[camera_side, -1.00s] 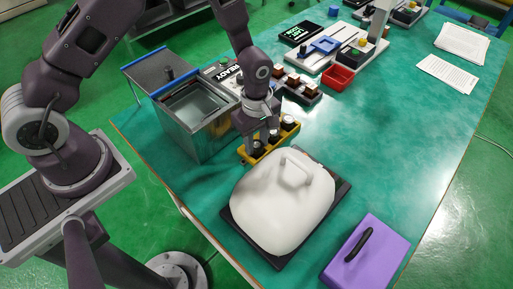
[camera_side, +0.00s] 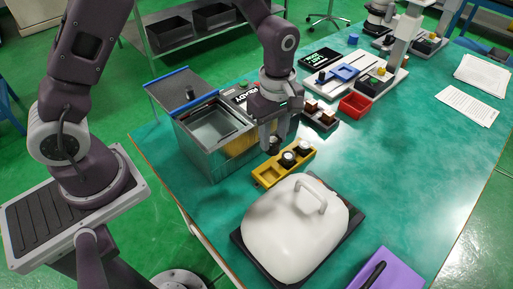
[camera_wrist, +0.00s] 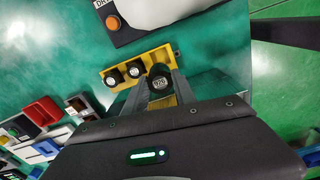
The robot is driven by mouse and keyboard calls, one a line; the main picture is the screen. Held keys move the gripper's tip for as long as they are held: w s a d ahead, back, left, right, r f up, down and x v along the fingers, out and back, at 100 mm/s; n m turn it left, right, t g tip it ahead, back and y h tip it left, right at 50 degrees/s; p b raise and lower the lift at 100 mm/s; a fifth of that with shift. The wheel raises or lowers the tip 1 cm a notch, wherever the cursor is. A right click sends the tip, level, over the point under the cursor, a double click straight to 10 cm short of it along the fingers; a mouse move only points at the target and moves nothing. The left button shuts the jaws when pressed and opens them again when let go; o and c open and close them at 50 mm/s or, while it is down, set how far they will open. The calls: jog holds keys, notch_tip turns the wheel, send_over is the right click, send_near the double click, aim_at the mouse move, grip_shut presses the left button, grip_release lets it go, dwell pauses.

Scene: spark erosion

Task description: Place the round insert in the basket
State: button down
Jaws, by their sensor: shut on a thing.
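My gripper (camera_side: 268,140) is shut on a round dark insert (camera_wrist: 159,80) with a light marked top, seen between the fingers in the wrist view. In the side view it is above and just left of the yellow holder (camera_side: 266,171), near the tank, and the insert is mostly hidden. The yellow holder has two other round pieces seated in it, (camera_side: 289,158) and (camera_side: 304,147), and an empty square pocket at its near-left end. An open metal tank (camera_side: 205,160) stands left of my gripper. I cannot make out a basket clearly; its inside is partly hidden.
A white domed cover with a handle (camera_side: 290,235) sits on a dark base in front of the holder. A purple box (camera_side: 392,275) is at the front right. A red bin (camera_side: 355,105) and a row of dark blocks (camera_side: 320,118) lie behind.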

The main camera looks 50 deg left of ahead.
notch_tip(320, 180, up, 11)
send_over(217, 125)
jog(key=s+d, duration=0.3)
jog(key=d, duration=0.2)
jog(key=f, duration=1.4)
jog(key=shift+w+a+f, duration=0.15)
jog(key=shift+w+f, duration=0.05)
jog(key=shift+f, duration=0.05)
jog(key=c, duration=1)
grip_release()
jog(key=shift+f, duration=0.1)
